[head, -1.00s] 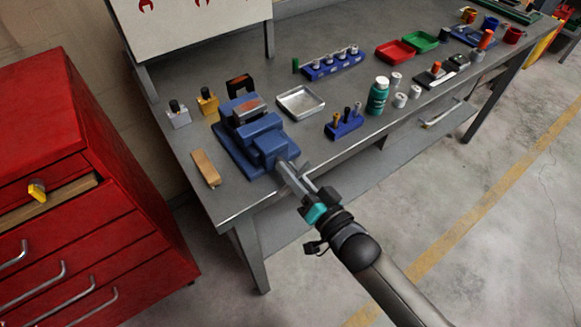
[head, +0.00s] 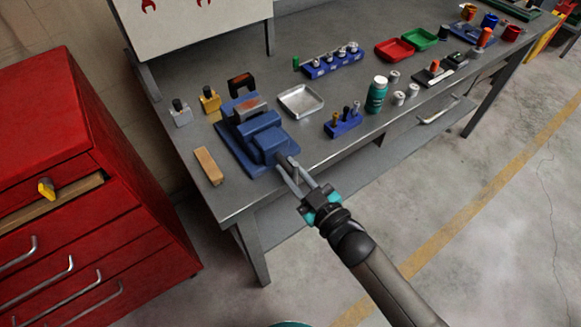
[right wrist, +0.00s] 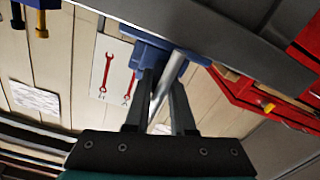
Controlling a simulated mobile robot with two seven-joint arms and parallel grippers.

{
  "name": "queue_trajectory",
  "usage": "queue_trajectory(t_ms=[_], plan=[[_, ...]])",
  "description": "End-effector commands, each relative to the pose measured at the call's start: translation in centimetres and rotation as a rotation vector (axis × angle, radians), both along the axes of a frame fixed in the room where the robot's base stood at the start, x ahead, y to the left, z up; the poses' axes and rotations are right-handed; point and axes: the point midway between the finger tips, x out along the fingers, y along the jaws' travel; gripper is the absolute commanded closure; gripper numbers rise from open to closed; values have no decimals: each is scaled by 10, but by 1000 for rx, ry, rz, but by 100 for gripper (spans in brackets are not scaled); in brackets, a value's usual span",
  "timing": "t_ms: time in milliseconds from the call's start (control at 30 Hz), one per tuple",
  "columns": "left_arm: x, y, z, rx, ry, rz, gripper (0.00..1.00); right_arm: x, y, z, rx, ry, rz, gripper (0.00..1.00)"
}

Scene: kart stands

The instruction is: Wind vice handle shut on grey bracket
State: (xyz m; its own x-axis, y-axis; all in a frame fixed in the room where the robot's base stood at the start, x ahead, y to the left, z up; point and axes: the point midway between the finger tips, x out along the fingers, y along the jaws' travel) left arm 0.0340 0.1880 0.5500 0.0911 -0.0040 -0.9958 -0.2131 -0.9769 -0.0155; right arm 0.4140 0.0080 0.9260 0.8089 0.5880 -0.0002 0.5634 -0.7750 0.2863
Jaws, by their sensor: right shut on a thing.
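The blue vice (head: 262,131) stands at the near left edge of the bench. A grey block with a reddish-brown patch, seemingly the grey bracket (head: 250,108), sits at its jaws; I cannot tell whether both jaws touch it. My right gripper (head: 287,170) reaches to the vice's front from the lower right. In the right wrist view, its two dark fingers (right wrist: 163,92) are shut on the grey vice handle (right wrist: 173,68), which runs slanted between them up to the vice's blue body (right wrist: 150,48). My left gripper is not in view.
A wooden block (head: 208,166) lies left of the vice. A silver tray (head: 300,100) and a blue holder with pegs (head: 343,124) lie to its right. A black bracket (head: 241,84) stands behind. A red drawer cabinet (head: 70,180) is at left, one drawer partly open.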

Motion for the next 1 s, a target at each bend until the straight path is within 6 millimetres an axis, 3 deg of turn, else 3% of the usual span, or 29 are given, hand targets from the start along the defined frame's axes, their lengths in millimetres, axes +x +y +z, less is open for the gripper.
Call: queue_trajectory(t_ms=[500, 1000], plan=[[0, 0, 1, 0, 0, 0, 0, 0, -1, -1, -374, -268, -2, 100], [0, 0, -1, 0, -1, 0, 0, 0, -1, 0, -549, -398, -1, 100]])
